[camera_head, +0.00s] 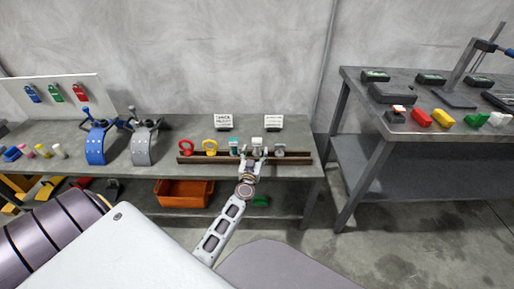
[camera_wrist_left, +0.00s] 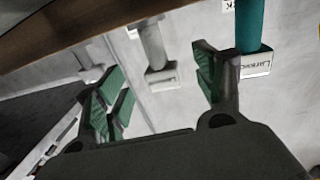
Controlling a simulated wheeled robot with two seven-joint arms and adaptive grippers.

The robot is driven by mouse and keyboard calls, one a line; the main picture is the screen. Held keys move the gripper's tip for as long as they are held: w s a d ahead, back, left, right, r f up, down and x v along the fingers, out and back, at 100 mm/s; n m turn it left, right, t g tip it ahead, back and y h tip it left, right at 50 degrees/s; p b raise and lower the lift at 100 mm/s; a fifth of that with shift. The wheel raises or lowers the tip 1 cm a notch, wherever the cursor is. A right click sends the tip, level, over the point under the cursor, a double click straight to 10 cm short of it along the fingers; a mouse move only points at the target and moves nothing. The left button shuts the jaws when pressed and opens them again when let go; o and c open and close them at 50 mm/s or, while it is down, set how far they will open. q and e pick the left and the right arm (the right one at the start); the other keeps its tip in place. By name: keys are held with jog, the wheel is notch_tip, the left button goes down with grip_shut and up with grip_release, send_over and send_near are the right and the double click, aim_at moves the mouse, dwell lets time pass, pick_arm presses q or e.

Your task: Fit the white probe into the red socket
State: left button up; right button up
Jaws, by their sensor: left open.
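A white upright piece (camera_head: 257,144), which looks like the white probe, stands in the wooden rack on the left bench, between a teal piece (camera_head: 234,146) and a grey one (camera_head: 279,150). My left gripper (camera_head: 251,162) is open just in front of it. In the left wrist view, the white probe (camera_wrist_left: 153,48) shows beyond and between the spread fingers (camera_wrist_left: 160,90), with no visible contact. A red block (camera_head: 421,116), which may be the red socket, sits on the right table; its opening is too small to make out. My right gripper is out of view.
Two label cards (camera_head: 224,122) stand behind. Blue and grey clamps (camera_head: 95,145) stand left. A floor gap separates the tables.

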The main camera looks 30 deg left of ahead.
aim_at(256, 147)
pick_arm(q)
jog(key=shift+w, duration=0.1)
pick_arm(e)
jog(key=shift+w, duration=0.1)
pick_arm(q)
jog(key=shift+w+a+b, duration=0.2)
jog(key=shift+w+b, duration=0.1)
jog(key=shift+w, duration=0.05)
jog(key=shift+b+x, duration=0.5)
jog(key=shift+x, duration=1.45)
jog(key=shift+w+f, duration=0.1)
jog(key=shift+w, duration=0.05)
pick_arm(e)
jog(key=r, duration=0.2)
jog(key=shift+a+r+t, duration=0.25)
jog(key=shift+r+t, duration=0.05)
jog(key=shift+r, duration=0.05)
pick_arm(q)
jog(key=c, duration=1.2)
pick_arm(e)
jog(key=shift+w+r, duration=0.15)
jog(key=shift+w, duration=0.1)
